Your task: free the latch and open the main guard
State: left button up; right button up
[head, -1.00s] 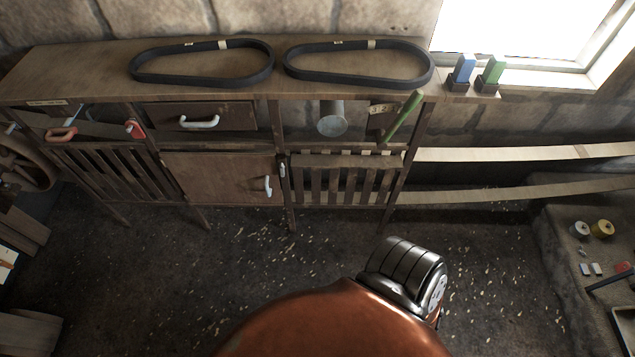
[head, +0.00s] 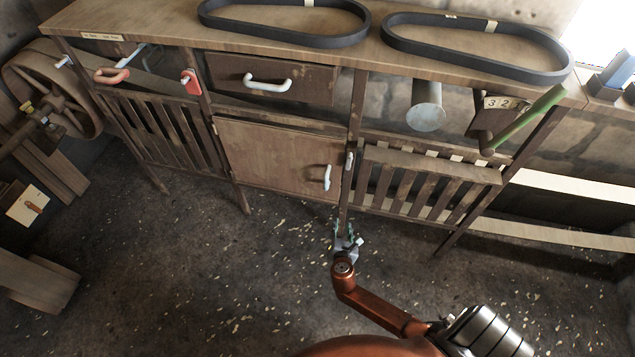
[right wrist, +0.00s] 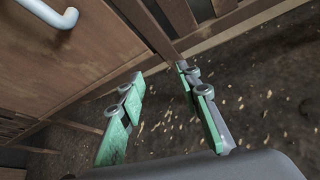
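A slatted wooden guard (head: 430,167) fills the lower right bay of the bench. A small pale latch (head: 349,161) sits on the post at its left edge. Left of that post is a plain wooden door (head: 275,165) with a white handle (head: 327,177). I cannot tell from the pictures which panel is the main guard. My right gripper (head: 347,240) is low in front of the post, below the latch and apart from it. In the right wrist view its green-padded fingers (right wrist: 160,72) are spread and empty, with the door handle (right wrist: 55,14) at upper left. My left gripper is not in view.
Two black belts (head: 285,35) lie on the bench top. A drawer (head: 270,80) with a white handle is above the door. A green lever (head: 528,118) and a grey cylinder (head: 425,118) are above the slatted guard. The floor in front is clear apart from scattered chips.

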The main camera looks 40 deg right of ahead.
jog(key=w+a+r+n+t+h+b, duration=0.2)
jog(key=w+r+n+t+b, duration=0.1)
jog(key=w+r, duration=0.4)
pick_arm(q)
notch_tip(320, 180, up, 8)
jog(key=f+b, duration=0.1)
pick_arm(e)
jog(key=n+t+h, duration=0.1)
jog(key=t, duration=0.1)
send_near(326, 183)
jog(key=x, duration=0.3)
jog(key=b+x, duration=0.3)
jog(key=x, duration=0.4)
jog(key=shift+w+d, duration=0.1)
jog(key=shift+w, duration=0.1)
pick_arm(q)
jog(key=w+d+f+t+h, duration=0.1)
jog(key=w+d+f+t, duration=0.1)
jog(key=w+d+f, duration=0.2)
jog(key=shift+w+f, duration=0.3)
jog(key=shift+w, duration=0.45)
pick_arm(e)
jog(key=shift+w+d+r, duration=0.1)
jog(key=shift+w+d, duration=0.1)
jog(key=shift+w, duration=0.05)
jog(key=shift+c, duration=0.2)
grip_shut()
